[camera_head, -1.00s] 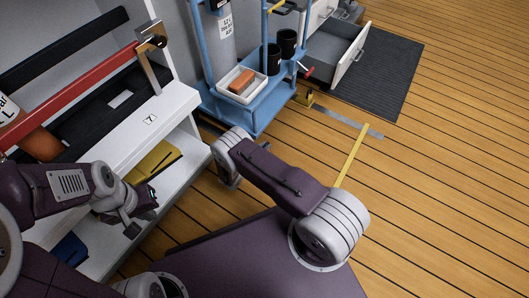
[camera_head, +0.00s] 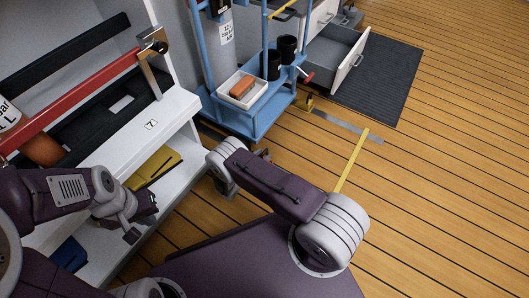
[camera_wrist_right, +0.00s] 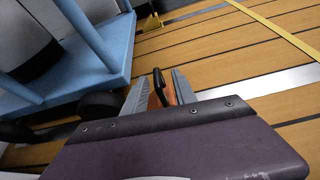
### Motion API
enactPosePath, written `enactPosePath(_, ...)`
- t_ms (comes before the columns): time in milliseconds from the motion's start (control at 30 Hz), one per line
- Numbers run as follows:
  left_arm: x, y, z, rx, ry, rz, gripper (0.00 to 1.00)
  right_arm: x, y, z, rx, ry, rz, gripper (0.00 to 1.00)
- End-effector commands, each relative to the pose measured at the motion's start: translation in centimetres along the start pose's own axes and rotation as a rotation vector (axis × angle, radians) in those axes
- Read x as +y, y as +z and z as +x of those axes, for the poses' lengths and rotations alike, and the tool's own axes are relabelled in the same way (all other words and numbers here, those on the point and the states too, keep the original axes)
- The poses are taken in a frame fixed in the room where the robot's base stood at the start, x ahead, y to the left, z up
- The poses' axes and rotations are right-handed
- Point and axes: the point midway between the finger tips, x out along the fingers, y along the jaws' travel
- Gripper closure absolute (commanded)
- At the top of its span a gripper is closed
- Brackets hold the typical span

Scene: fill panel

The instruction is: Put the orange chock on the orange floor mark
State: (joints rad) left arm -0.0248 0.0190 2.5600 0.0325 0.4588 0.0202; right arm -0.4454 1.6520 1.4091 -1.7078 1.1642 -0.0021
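My right gripper (camera_wrist_right: 160,95) has its grey fingers on both sides of an orange piece with a dark upright handle, which looks like the orange chock (camera_wrist_right: 170,93). It is held above the wooden floor; its underside is hidden. In the head view the right gripper (camera_head: 245,173) is mostly hidden behind my wrist, beside the blue cart. My left gripper (camera_head: 144,216) is by the white shelf, its fingers apart and empty. I cannot make out an orange floor mark in either view.
The blue cart (camera_head: 255,122) carries a white tray (camera_head: 229,97) with an orange block (camera_head: 242,87) and black cups. A yellow chock (camera_head: 308,104) stands on the floor by it. A yellow strip (camera_head: 352,160) and grey strip (camera_head: 345,126) mark the floor. Open floor lies right.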

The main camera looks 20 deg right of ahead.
Motion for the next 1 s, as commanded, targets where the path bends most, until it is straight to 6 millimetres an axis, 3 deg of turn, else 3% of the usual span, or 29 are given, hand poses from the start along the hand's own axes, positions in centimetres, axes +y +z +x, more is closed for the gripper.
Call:
enactPosePath(33,0.0,-0.1,-1.4,0.000,0.000,0.000,1.00,0.1,0.7,-1.4,0.000,0.005,-0.004,0.67)
enactPosePath(333,0.1,-0.5,-4.4,0.000,0.000,0.000,1.00,0.1,0.5,-7.9,0.000,0.005,-0.002,0.67)
enactPosePath(500,0.1,-0.5,-4.9,0.000,0.000,0.000,1.00,0.0,0.2,-9.6,0.000,0.002,-0.001,0.67)
enactPosePath(667,0.1,-0.5,-4.8,0.000,0.000,0.000,1.00,-0.1,0.2,-9.7,0.002,-0.006,0.004,0.67)
enactPosePath(767,0.1,-0.5,-4.8,0.000,0.000,0.000,1.00,-0.6,1.9,-9.8,0.034,-0.084,0.067,0.67)
enactPosePath(867,0.1,-0.5,-4.8,0.000,0.000,0.000,1.00,-2.4,5.6,-10.5,0.117,-0.274,0.229,0.67)
enactPosePath(1000,0.1,-0.5,-4.8,0.000,0.000,0.000,1.00,-6.4,11.2,-13.6,0.279,-0.595,0.568,0.67)
